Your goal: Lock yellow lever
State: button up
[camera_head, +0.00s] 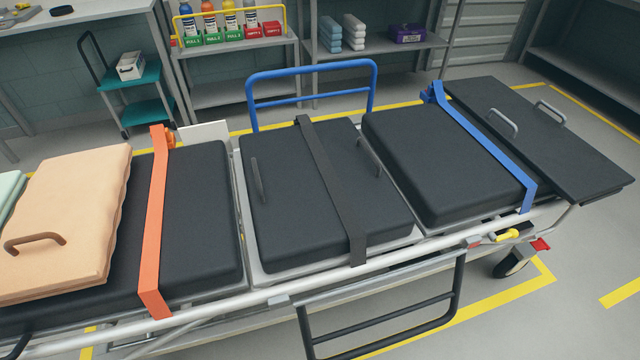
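My gripper is not in view.
A red part (540,244) sits right of the lever, above a black wheel (511,266). A black side rail (385,331) hangs low in front; a blue rail (311,69) stands behind. Orange (156,220), black and blue straps cross the pads. Shelves line the back wall. Floor at right is clear.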

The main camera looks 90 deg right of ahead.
aim_at(513, 233)
jog(key=k, duration=1.15)
jog(key=z, duration=1.8)
